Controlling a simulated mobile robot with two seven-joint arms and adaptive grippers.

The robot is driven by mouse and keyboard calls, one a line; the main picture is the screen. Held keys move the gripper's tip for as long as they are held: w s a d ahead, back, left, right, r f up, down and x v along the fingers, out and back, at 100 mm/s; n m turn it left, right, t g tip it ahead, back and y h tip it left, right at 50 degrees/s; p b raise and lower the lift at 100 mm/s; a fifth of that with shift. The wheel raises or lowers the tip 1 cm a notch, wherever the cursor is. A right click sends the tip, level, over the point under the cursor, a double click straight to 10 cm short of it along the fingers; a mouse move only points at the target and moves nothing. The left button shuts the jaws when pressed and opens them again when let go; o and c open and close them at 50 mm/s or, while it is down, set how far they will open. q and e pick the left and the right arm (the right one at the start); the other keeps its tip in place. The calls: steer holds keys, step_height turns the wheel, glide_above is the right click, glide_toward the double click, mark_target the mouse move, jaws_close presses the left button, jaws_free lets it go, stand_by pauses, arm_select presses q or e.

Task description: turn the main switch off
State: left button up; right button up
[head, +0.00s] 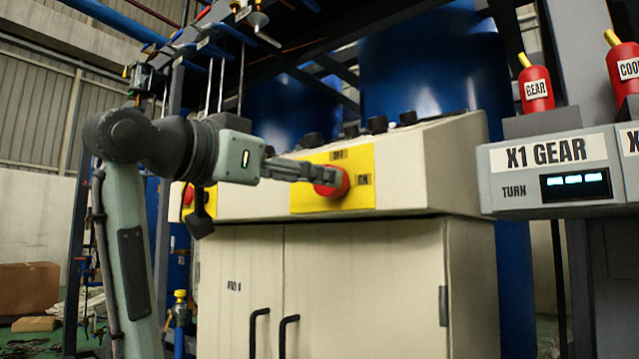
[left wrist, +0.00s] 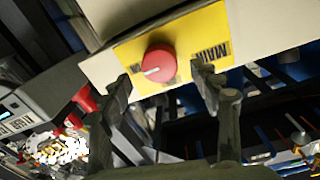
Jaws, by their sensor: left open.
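The main switch is a round red knob (head: 331,182) on a yellow plate (head: 300,199) on the sloped front of a beige cabinet. In the head view the plate reads OFF above the knob and ON to its right. My left gripper (head: 312,172) reaches in from the left, with its fingers at the knob and hiding part of it. In the left wrist view the knob (left wrist: 158,63) has a white mark toward the small label on its left. The open left fingers (left wrist: 163,88) lie on either side of the knob; contact cannot be told. My right gripper is not in view.
The beige cabinet (head: 380,285) has two black door handles below. A grey X1 GEAR unit (head: 540,170) with a display and a red GEAR bottle (head: 536,88) stands to the right. Black knobs line the cabinet top. Blue tanks (head: 420,65) stand behind.

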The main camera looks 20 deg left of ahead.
arm_select(q)
steer(key=shift+x, duration=1.45)
steer(key=c, duration=1.2)
steer(key=shift+o, duration=0.2)
